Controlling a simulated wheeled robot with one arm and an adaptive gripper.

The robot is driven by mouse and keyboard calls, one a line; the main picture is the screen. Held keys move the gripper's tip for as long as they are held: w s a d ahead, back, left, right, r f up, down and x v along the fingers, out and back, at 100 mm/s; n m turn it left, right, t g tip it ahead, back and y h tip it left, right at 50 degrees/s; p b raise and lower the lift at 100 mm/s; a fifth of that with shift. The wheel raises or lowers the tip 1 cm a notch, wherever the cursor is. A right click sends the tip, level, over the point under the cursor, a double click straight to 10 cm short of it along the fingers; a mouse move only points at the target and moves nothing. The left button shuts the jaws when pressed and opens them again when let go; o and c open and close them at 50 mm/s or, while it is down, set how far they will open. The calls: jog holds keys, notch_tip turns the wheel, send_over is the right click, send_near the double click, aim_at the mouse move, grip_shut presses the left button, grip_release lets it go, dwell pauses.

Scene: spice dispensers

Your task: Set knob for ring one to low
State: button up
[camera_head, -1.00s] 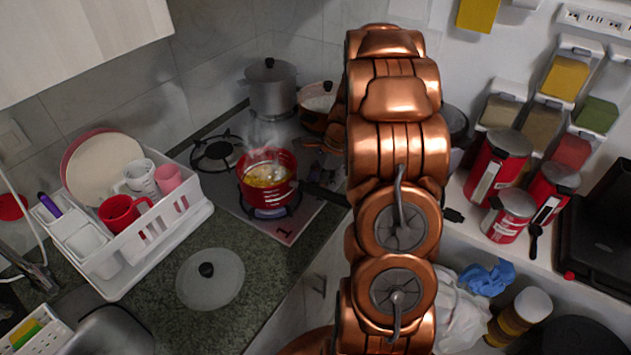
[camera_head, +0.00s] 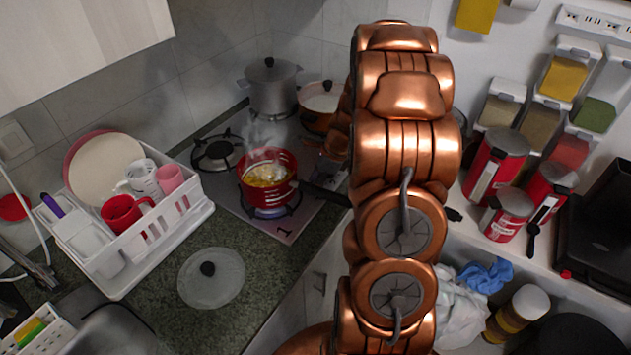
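The gas hob (camera_head: 235,207) stands in the counter corner. A printed "1" (camera_head: 283,233) shows on its front edge. Above it, a red pot (camera_head: 281,190) of steaming yellow food sits on a burner with a blue flame (camera_head: 268,212). Its dark handle (camera_head: 325,195) points right, toward my arm. I cannot make out the knob for ring one or its setting. My copper arm rises through the middle of the view and hides part of the hob's right side. My gripper cannot be made out; the arm blocks the view.
A grey pot (camera_head: 271,88) and an orange pan (camera_head: 318,108) stand at the back. An empty burner (camera_head: 216,152) is at left. A glass lid (camera_head: 211,278) and a white dish rack (camera_head: 150,245) occupy the counter. Red canisters (camera_head: 496,166) stand on the right shelf.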

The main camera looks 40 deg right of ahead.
jog(key=o, duration=1.1)
jog(key=v, duration=1.2)
jog(key=s+a+r+n, duration=0.1)
jog(key=a+n, duration=0.1)
jog(key=a, duration=0.1)
jog(key=s+a+n+g, duration=0.1)
jog(key=a+n, duration=0.1)
jog(key=a, duration=0.2)
jog(key=s+a+r+n, duration=0.1)
jog(key=a+n, duration=0.1)
jog(key=a, duration=0.2)
jog(key=shift+s+a+r+n+g, duration=0.15)
jog(key=shift+r+n+g, duration=0.15)
jog(key=shift+r+g, duration=0.1)
jog(key=s+a+n+g+h, duration=0.1)
jog(key=s+a+n, duration=0.4)
jog(key=s+n, duration=0.1)
jog(key=s+a+n+g+h, duration=0.1)
jog(key=s+a+n, duration=0.4)
jog(key=s+n, duration=0.2)
jog(key=s+a+r+n+g+h, duration=0.1)
jog(key=s+a+n, duration=0.4)
jog(key=s, duration=0.4)
jog(key=shift+s+a+n, duration=0.1)
jog(key=shift+n, duration=0.8)
